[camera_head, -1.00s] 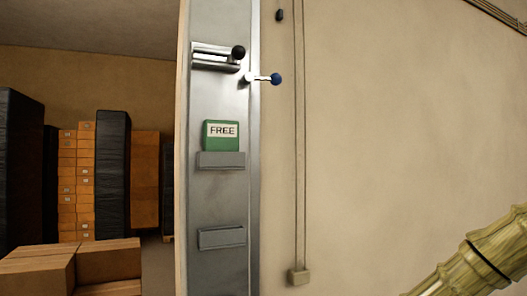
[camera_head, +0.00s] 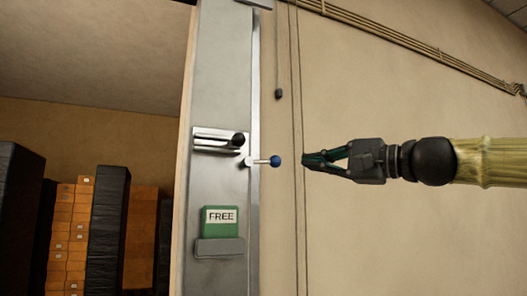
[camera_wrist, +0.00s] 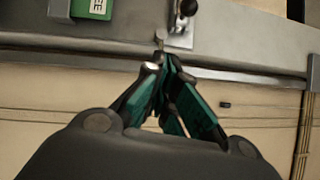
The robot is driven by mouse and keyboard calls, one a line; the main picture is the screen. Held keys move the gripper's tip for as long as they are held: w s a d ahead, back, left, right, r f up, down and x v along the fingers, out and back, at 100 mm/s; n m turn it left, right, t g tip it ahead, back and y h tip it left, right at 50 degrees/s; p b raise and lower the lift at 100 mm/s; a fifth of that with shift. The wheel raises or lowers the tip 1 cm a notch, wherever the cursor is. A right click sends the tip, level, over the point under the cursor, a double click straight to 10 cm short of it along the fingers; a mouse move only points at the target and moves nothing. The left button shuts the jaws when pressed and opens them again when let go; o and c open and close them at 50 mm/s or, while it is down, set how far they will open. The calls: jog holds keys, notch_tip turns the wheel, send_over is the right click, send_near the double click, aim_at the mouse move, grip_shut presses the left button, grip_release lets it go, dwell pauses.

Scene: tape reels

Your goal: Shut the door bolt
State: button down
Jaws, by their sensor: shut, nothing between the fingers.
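The door bolt (camera_head: 218,140) is a silvery bar in a housing on the grey metal door frame, with a black round knob (camera_head: 239,139) at its right end. Just below and right, a thin lever with a blue ball (camera_head: 276,161) sticks out to the right. My gripper (camera_head: 305,160) points left at about the blue ball's height, a little to its right and apart from it in the head view. Its fingers are shut and empty. In the wrist view, the black knob (camera_wrist: 188,7) shows at the top, beyond my fingertips (camera_wrist: 163,58); the blue ball is not visible there.
A green FREE card (camera_head: 220,221) sits in a holder below the bolt. A dark pendant (camera_head: 279,94) hangs on a cord at the wall. Boxes (camera_head: 140,230) and black-wrapped stacks (camera_head: 107,225) stand in the room to the left.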

jog(key=w+a+r+p, duration=0.1)
jog(key=a+r+p, duration=0.1)
jog(key=a, duration=0.3)
jog(key=w+a+r+p, duration=0.1)
jog(key=w+a+r, duration=0.1)
jog(key=a, duration=0.4)
jog(key=shift+w+a+r+p, duration=0.25)
jog(key=shift+a+r+p, duration=0.05)
jog(key=shift+p, duration=0.05)
dwell(0.5)
